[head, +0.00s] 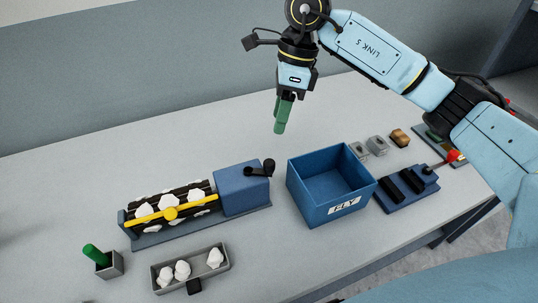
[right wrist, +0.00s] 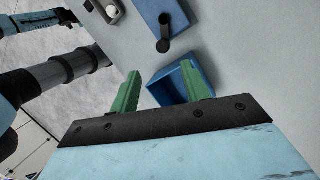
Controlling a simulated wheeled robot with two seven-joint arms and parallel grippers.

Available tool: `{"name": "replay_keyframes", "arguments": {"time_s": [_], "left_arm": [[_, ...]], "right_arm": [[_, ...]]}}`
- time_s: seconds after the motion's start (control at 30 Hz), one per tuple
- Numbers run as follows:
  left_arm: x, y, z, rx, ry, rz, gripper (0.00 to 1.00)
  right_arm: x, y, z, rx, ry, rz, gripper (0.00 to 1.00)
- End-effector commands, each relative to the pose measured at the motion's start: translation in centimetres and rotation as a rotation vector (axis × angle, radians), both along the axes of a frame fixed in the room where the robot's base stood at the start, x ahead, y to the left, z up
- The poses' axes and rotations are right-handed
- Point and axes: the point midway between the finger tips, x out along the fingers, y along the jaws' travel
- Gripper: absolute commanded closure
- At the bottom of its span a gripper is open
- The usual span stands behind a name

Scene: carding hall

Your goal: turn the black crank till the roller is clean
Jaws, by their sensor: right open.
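The black crank (head: 259,169) sits on a blue gearbox (head: 240,192) at the right end of the roller unit. It also shows in the right wrist view (right wrist: 164,34). The dark slatted roller (head: 189,191) carries several white fibre tufts. A yellow bar (head: 196,206) with a round knob crosses in front of it. My right gripper (head: 282,118) is open and empty, its green fingers pointing down, above and behind the crank and apart from it. In the right wrist view, its fingers (right wrist: 163,84) stand apart over a blue bin. My left gripper is not in view.
The open blue bin labelled FLY (head: 343,206) stands right of the crank and looks empty. A grey tray (head: 211,279) with white tufts and a grey cup (head: 110,270) holding a green handle lie in front. A blue fixture (head: 403,204) with black pads stands right.

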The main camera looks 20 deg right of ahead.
Motion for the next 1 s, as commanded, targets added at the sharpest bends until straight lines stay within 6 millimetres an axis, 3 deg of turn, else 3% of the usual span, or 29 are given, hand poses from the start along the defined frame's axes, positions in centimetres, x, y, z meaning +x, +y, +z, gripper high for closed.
{"name": "replay_keyframes", "arguments": {"time_s": [0.3, 0.57, 0.77, 1.0], "left_arm": [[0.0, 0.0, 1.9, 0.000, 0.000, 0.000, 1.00], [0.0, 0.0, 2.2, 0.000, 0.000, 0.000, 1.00], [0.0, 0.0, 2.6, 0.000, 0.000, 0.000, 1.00], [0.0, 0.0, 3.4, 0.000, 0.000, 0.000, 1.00]], "right_arm": [[0.2, -1.7, -0.1, 0.144, -0.161, 0.519, 0.54], [0.2, -1.9, -0.7, 0.174, -0.207, 0.640, 0.54], [-0.2, -0.7, -3.4, 0.177, -0.203, 0.642, 0.54], [-0.7, 1.2, -8.2, 0.176, -0.202, 0.639, 0.54]]}}
